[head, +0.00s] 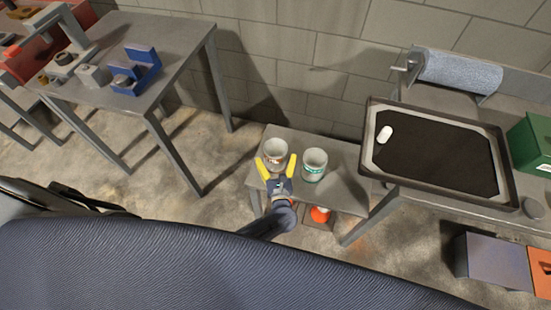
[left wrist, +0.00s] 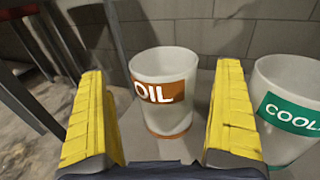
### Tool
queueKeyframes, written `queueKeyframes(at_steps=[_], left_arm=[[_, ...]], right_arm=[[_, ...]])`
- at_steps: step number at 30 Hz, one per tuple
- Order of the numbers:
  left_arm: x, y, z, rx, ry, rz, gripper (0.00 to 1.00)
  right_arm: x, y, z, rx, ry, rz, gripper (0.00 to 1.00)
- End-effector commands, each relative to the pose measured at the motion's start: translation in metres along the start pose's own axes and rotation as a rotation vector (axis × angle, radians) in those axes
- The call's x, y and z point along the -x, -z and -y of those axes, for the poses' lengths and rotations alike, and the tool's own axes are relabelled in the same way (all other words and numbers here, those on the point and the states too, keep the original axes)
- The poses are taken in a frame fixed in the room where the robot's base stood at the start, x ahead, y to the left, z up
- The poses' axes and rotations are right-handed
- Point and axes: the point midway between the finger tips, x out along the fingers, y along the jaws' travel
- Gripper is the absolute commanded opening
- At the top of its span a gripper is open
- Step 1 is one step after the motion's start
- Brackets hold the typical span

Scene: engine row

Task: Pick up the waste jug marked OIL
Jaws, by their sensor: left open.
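The OIL waste jug (head: 275,152) is a whitish, open-topped container with an orange-brown label. It stands upright on a low grey table (head: 345,190). In the left wrist view the OIL jug (left wrist: 165,95) shows ahead, between the fingers, with its label facing me. My left gripper (head: 276,167) has yellow fingers and is open and empty, just in front of the jug. In the left wrist view its fingers (left wrist: 155,120) are spread to either side of the view. I cannot tell whether they touch the jug. My right gripper is not in view.
A similar jug with a green COOL... label (head: 314,164) stands close to the right of the OIL jug. A black mat tray (head: 368,150) lies on the bench to the right. A grey table (head: 185,45) with blue and metal parts stands at left. A block wall is behind.

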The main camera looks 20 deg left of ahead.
Motion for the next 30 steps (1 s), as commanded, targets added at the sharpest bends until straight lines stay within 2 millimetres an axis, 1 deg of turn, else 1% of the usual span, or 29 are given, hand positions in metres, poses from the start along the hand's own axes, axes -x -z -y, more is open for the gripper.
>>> queueKeyframes(at_steps=[12, 16, 24, 26, 30], left_arm=[[-0.043, -0.002, 0.005, -0.002, 0.001, 0.001, 1.0], [-0.051, -0.002, 0.004, -0.001, 0.0, 0.001, 1.0], [-0.052, -0.001, 0.004, -0.001, 0.0, 0.0, 1.0], [-0.052, -0.001, 0.004, -0.001, 0.0, 0.0, 0.94], [-0.052, -0.001, 0.004, -0.001, 0.0, 0.0, 0.78]], right_arm=[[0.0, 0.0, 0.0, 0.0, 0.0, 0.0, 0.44], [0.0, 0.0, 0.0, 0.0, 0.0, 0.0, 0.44], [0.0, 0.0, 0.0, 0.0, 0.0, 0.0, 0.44], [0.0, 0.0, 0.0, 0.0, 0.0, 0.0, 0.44], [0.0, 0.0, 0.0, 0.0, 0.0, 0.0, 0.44]])
